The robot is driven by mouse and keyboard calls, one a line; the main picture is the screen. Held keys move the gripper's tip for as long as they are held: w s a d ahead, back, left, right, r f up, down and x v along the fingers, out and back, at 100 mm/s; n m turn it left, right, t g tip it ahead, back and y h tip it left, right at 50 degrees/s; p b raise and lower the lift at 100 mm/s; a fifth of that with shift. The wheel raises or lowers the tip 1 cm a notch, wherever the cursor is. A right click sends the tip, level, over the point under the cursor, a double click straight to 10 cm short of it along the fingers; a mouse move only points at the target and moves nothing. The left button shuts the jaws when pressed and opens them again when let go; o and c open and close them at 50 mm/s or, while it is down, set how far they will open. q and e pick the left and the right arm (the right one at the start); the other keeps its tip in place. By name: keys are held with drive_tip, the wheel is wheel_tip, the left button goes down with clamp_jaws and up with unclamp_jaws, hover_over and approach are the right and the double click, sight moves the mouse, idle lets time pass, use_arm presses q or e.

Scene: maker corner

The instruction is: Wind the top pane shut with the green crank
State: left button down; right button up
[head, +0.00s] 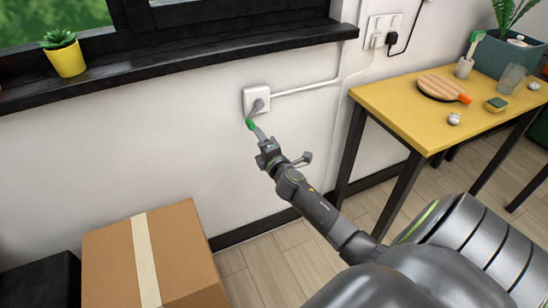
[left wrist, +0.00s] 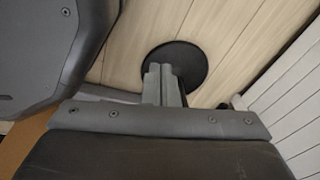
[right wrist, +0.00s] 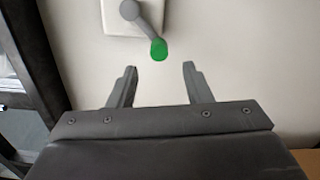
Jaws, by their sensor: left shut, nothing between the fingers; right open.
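The green crank (head: 251,124) is a grey arm with a green knob, mounted on a white square wall plate (head: 256,97) below the window sill. In the right wrist view the green knob (right wrist: 158,49) hangs down to the lower right of its pivot. My right gripper (head: 264,141) is open, just below the knob in the head view. In the right wrist view its fingers (right wrist: 158,78) stand apart, with the knob just beyond the tips and not between them. My left gripper (left wrist: 165,78) is shut and empty, over the floor. The top pane itself cannot be made out.
A black window sill (head: 180,62) with a yellow plant pot (head: 67,59) runs above the crank. A cardboard box (head: 185,245) stands at lower left. A yellow table (head: 400,108) with several items stands on the right. The wall around the plate is clear.

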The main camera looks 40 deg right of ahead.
drive_tip(key=v, duration=0.9)
drive_tip(key=shift+s, duration=0.3)
